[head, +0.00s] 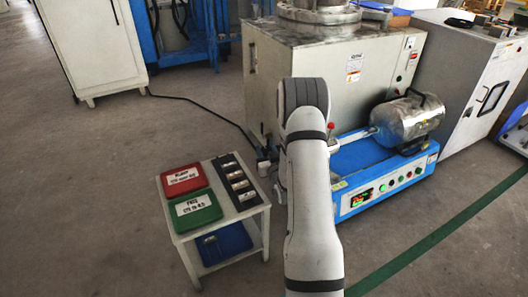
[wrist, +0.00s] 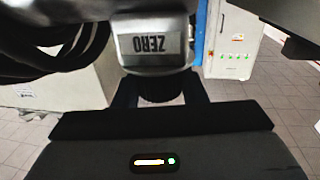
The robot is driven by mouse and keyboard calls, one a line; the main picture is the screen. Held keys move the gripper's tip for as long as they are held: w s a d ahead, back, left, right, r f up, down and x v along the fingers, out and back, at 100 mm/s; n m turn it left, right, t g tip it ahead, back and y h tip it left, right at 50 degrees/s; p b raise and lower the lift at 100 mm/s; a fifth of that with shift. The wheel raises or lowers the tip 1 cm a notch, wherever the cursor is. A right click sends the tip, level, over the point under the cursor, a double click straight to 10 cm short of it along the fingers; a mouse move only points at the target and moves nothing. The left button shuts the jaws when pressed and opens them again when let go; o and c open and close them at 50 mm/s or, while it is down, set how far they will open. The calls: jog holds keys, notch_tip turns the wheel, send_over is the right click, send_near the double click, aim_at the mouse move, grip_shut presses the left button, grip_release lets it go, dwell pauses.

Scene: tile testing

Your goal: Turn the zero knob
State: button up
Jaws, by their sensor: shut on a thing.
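In the wrist view, a grey housing with a label reading ZERO (wrist: 156,45), upside down, fills the top middle. Just below the label is a dark ribbed zero knob (wrist: 160,88). My gripper (wrist: 160,98) has one finger on each side of the knob and is shut on it. The lower part of the knob is hidden behind my gripper's body. In the head view my arm reaches forward and hides the zero knob and most of my gripper.
A small side table (head: 257,212) with a red tray (head: 183,178) and a green tray (head: 197,210) stands left of my arm. A blue machine (head: 385,180) with a metal drum (head: 407,119) stands at right. Black cables (wrist: 60,40) hang near the knob.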

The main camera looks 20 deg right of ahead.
jog(key=shift+n+y, duration=0.6)
jog(key=shift+y, duration=0.3)
jog(key=n+y, duration=0.1)
jog(key=y, duration=0.1)
jog(key=n+y, duration=0.2)
jog(key=y, duration=0.1)
jog(key=shift+n+g+y, duration=0.3)
jog(key=shift+n+g+y+p, duration=0.2)
jog(key=shift+n+g+y, duration=0.45)
jog(key=shift+n+y, duration=0.5)
jog(key=shift+n+g+y+p, duration=0.15)
jog(key=shift+n+g+y, duration=0.55)
jog(key=shift+y, duration=0.85)
jog(key=shift+a+n, duration=0.1)
jog(key=shift+n, duration=0.15)
jog(key=o, duration=1)
